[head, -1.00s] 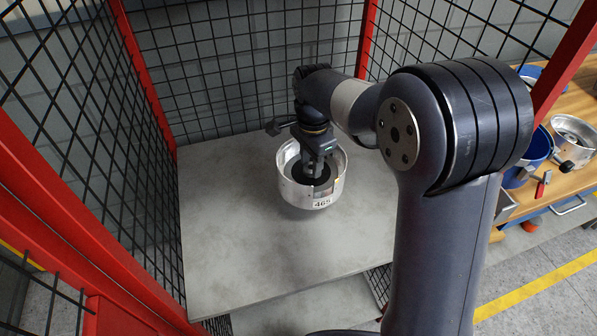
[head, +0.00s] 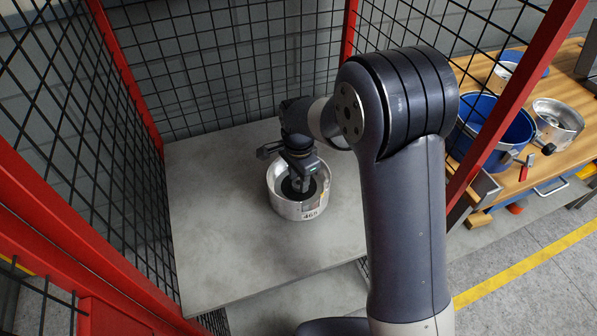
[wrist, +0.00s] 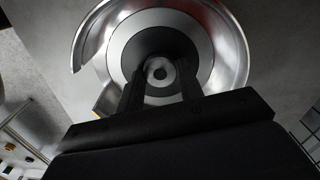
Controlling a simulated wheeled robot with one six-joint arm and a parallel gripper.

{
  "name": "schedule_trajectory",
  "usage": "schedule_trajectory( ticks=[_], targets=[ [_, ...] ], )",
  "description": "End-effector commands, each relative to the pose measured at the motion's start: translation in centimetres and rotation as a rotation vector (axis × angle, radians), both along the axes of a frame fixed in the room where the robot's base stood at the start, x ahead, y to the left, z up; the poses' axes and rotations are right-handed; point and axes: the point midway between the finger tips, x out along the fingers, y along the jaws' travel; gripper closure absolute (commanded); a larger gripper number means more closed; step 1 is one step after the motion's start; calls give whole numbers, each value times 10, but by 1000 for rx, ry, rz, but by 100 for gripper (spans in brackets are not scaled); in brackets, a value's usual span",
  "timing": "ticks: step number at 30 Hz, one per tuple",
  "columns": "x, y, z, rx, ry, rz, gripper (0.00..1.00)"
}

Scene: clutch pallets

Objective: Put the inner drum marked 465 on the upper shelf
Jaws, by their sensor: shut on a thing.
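The inner drum marked 465 (head: 312,208) is a shiny silver cup with a notch in its rim and a white number label facing me. It sits upright at or just above the grey shelf board (head: 225,245); I cannot tell whether it touches. My gripper (head: 298,185) reaches down inside the drum and is shut on its central hub. In the wrist view the drum (wrist: 232,45) surrounds the fingers (wrist: 160,85), which close on the small round hub at its middle.
Red posts (head: 125,75) and black mesh (head: 225,65) enclose the shelf at the left and back. Bare shelf lies around the drum.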

Motion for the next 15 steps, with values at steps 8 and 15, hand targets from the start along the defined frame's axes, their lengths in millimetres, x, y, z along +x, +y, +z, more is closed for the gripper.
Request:
schedule_trajectory(
  ticks=[8,15],
  targets=[
    [2,1,0,2,-6,0,100],
    [0,0,-2,0,0,0,46]
  ],
)
